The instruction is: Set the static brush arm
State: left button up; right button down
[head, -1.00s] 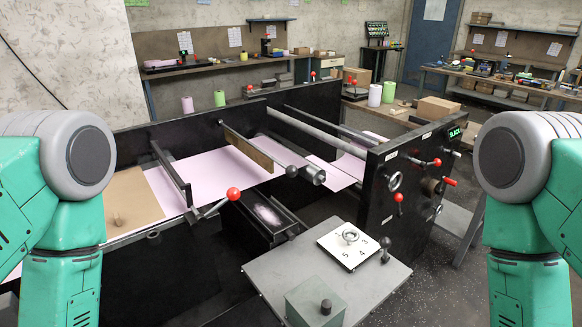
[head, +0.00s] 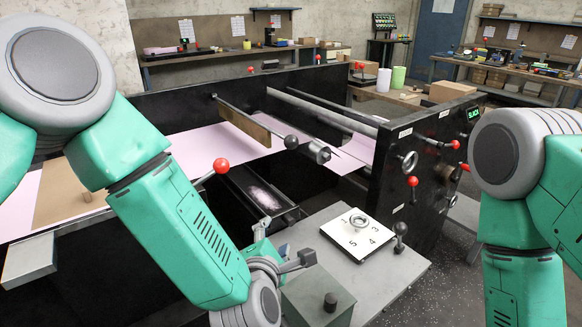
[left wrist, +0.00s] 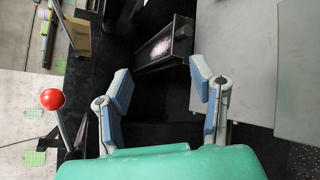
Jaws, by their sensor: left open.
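A lever with a red ball knob (head: 221,165) stands at the near side of the black machine frame; the knob also shows at the left in the wrist view (left wrist: 52,99). A bar with a tan strip (head: 245,124) spans the pink web, and a black ball (head: 290,142) is near its right end. I cannot tell which part is the static brush arm. My left gripper (head: 284,240) is open and empty, low by the grey table's left edge; its spread fingers show in the wrist view (left wrist: 162,82), apart from the red knob. My right gripper is out of view.
A grey table (head: 405,275) holds a numbered white dial plate (head: 340,240), a small black-knobbed lever (head: 400,232) and a grey-green box (head: 318,300). A black side panel (head: 425,190) with red-knobbed controls rises at right. A dark tray (head: 262,192) lies below the web.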

aim_at(292, 146)
pick_arm(q)
jog(key=w+d+r+n+t+y, duration=0.1)
jog(key=w+d+r+n+t, duration=0.1)
jog(key=r+n, duration=0.4)
jog(key=w+d+r+n+t+y, duration=0.1)
jog(key=d+r+n, duration=0.1)
jog(key=r+n, duration=0.45)
jog(key=shift+m, duration=0.85)
jog(key=w, duration=1.4)
jog(key=shift+a+r, duration=0.15)
jog(key=shift+r, duration=0.25)
grip_shut()
